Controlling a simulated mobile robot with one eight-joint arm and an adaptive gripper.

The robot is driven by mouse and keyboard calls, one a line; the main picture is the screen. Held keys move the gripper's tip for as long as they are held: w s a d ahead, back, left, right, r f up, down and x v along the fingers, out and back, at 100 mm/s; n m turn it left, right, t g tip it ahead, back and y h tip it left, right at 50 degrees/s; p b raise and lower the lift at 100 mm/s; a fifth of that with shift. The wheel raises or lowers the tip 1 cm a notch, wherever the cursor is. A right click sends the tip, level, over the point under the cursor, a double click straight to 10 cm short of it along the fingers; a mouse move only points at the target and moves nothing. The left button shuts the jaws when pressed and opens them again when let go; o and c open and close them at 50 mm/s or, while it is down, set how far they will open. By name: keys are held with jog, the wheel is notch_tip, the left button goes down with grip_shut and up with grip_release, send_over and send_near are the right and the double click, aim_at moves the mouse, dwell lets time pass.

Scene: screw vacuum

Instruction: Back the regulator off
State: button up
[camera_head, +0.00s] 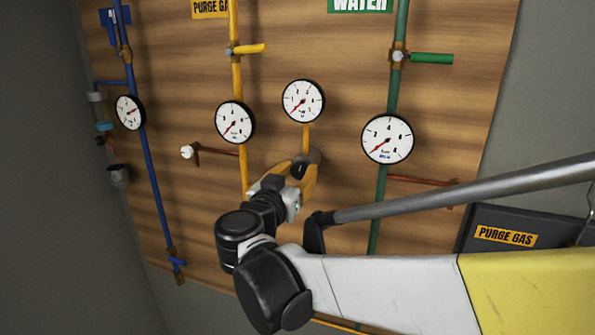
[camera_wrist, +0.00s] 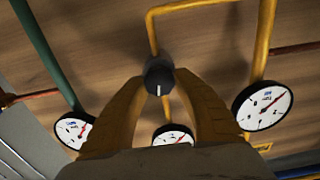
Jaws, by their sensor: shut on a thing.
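The regulator knob is a dark round knob (camera_wrist: 158,72) with a white mark, on the thin yellow pipe in the wrist view. The mark points down in that picture. My gripper (camera_wrist: 160,82) is shut on the knob, with one yellow finger on each side. In the head view my gripper (camera_head: 300,166) is at the board, below a round white gauge (camera_head: 303,101), and mostly hides the knob. That gauge joins the short yellow pipe, and its red needle points to the lower left, near the low end. It is partly hidden by my gripper in the wrist view (camera_wrist: 173,134).
A second yellow-line gauge (camera_head: 235,121) is left of my gripper, and the green-pipe gauge (camera_head: 387,139) is right. A yellow valve handle (camera_head: 250,48) and a green handle (camera_head: 432,59) stick out above. A dark PURGE GAS box (camera_head: 510,236) is at lower right.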

jog(key=shift+n, duration=0.3)
jog(key=n+b, duration=0.2)
jog(key=n, duration=0.2)
jog(key=shift+n, duration=0.3)
jog(key=n+b, duration=0.1)
jog(key=n, duration=0.4)
jog(key=shift+a+f, duration=0.1)
jog(key=shift+a, duration=0.05)
jog(key=n+b, duration=0.1)
jog(key=n, duration=0.4)
jog(key=shift+w+n+b, duration=0.1)
jog(key=shift+n+b, duration=0.25)
jog(key=shift+n, duration=0.05)
jog(key=n, duration=0.4)
jog(key=shift+f+n+b, duration=0.1)
jog(key=shift+n+b, duration=0.25)
jog(key=shift+n, duration=0.05)
jog(key=o, duration=1.2)
jog(key=shift+c, duration=0.2)
